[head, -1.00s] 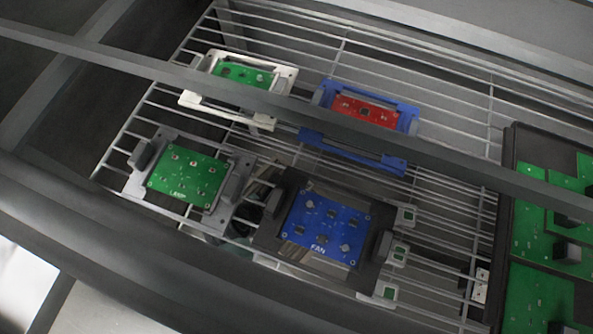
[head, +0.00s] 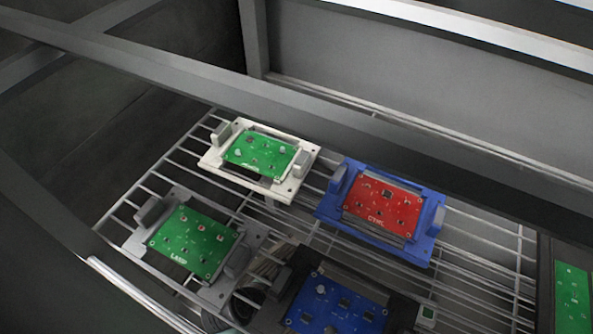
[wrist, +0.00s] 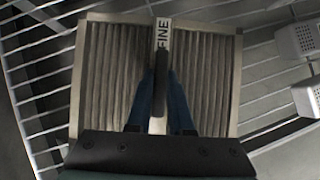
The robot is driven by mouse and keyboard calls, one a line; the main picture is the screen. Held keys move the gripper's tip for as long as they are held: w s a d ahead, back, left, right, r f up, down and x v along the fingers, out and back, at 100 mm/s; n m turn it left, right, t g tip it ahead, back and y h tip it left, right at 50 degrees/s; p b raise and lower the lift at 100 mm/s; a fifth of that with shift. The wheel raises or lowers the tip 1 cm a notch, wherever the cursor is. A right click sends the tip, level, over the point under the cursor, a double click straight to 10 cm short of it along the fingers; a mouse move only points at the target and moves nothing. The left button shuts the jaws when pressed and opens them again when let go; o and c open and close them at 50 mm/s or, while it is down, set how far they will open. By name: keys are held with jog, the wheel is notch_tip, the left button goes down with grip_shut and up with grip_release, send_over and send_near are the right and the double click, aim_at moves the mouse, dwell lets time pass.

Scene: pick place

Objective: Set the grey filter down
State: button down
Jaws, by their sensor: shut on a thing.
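The grey filter (wrist: 108,75) fills the middle of the wrist view. It has grey-brown pleats, a pale frame and a white centre strip lettered FINE. My gripper (wrist: 161,85) is shut on the dark upright handle at its centre, with a blue finger on each side. The near edge of the filter is hidden behind the gripper body. Wire bars show beside and beyond the filter; I cannot tell whether it touches them. In the head view, small pleated and dark parts show through the rack between the holders, too covered to identify surely.
A wire rack (head: 178,161) carries a white holder (head: 212,157), a blue holder (head: 430,222), a grey holder (head: 143,243) and a dark holder (head: 265,318), each with a circuit board. Grey beams cross above. Pale perforated boxes (wrist: 297,40) stand right of the filter.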

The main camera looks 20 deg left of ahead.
jog(key=shift+w+f, duration=0.1)
jog(key=shift+f, duration=0.75)
jog(key=c, duration=0.8)
grip_release()
jog(key=shift+f, duration=0.5)
jog(key=shift+a+r, duration=0.1)
jog(key=shift+r, duration=0.45)
jog(key=p+v, duration=0.4)
jog(key=v, duration=0.1)
jog(key=shift+w+r, duration=0.1)
jog(key=shift+r, duration=0.25)
jog(key=s+a+p, duration=0.1)
jog(key=s, duration=0.2)
jog(key=s+a+p, duration=0.1)
jog(key=s+a, duration=0.1)
jog(key=s, duration=0.2)
jog(key=s+a+p, duration=0.1)
jog(key=s+p, duration=0.1)
jog(key=s, duration=0.1)
jog(key=shift+s+a, duration=0.15)
jog(key=shift+a, duration=0.1)
jog(key=shift+s+a, duration=0.15)
jog(key=shift+s, duration=0.25)
